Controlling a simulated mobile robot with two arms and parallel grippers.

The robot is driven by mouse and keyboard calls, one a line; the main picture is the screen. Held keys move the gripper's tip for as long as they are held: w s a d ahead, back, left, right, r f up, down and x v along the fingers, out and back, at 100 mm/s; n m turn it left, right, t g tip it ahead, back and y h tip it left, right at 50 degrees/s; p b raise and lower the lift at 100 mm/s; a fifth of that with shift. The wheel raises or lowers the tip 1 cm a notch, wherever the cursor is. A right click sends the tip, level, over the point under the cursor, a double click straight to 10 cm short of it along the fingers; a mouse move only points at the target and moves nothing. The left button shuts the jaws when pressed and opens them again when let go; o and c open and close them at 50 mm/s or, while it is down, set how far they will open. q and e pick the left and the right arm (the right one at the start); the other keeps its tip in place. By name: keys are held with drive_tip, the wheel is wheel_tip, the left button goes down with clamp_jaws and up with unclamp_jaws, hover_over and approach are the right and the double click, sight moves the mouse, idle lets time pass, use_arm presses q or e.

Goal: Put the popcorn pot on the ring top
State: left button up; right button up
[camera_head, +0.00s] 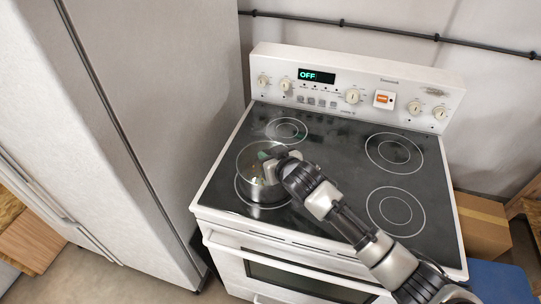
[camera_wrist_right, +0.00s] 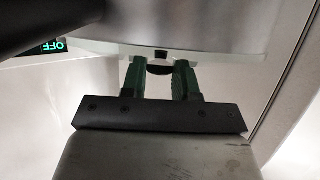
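The popcorn pot (camera_head: 262,190) is a silver pot with a clear top, and it stands on the front left ring of the black stove top. Small coloured bits show through the clear top. My right gripper (camera_head: 268,154) reaches in from the right to the upper far side of the pot. The pot's silver wall fills the top of that view. My left gripper is not in view.
The white stove (camera_head: 222,165) has other rings, back left (camera_head: 287,128), back right (camera_head: 394,150) and front right (camera_head: 395,208), all bare. The control panel display (camera_head: 317,75) reads OFF. A tall pale cabinet (camera_head: 150,90) stands close on the left. A cardboard box (camera_head: 482,225) is at the right.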

drive_tip(key=o, duration=0.4)
drive_tip(key=shift+c, duration=0.2)
drive_tip(key=shift+r, duration=0.1)
drive_tip(key=b+v, duration=0.1)
drive_tip(key=v, duration=1.1)
drive_tip(key=shift+b, duration=0.3)
